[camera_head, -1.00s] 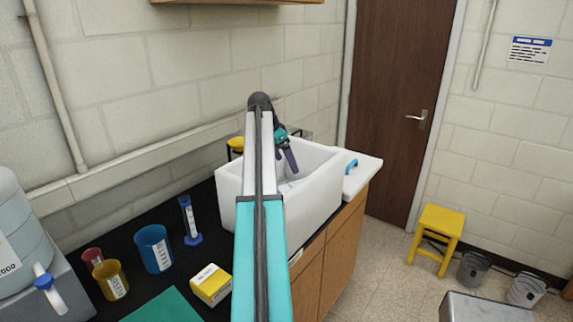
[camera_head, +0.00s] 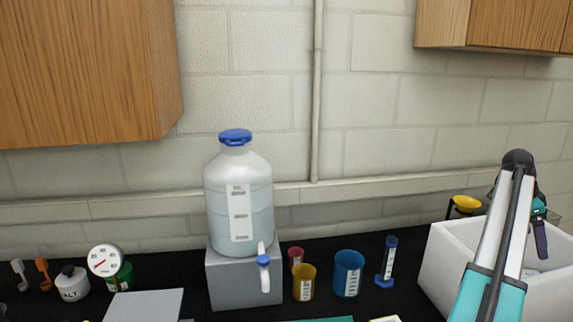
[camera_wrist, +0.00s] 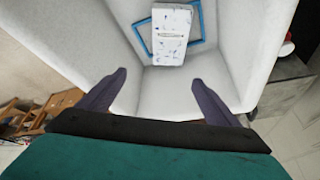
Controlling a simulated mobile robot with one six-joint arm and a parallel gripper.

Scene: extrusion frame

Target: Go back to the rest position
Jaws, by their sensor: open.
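My gripper (camera_head: 540,238) is at the far right of the head view, above the white sink basin (camera_head: 441,264). In the wrist view its two dark fingers (camera_wrist: 158,92) are spread apart with nothing between them. The wrist camera looks down into the white basin (camera_wrist: 240,45). A white block with blue specks (camera_wrist: 171,42) lies in the basin beyond the fingertips, on or inside a blue rectangular frame (camera_wrist: 210,28). My teal and white arm hides part of the basin in the head view.
A large water jug (camera_head: 238,195) with a tap stands on a grey block (camera_head: 225,285). A blue beaker (camera_head: 348,274), yellow beaker (camera_head: 304,284), red beaker (camera_head: 295,257) and blue-based cylinder (camera_head: 388,262) stand on the black counter. Wooden cabinets (camera_head: 85,70) hang above.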

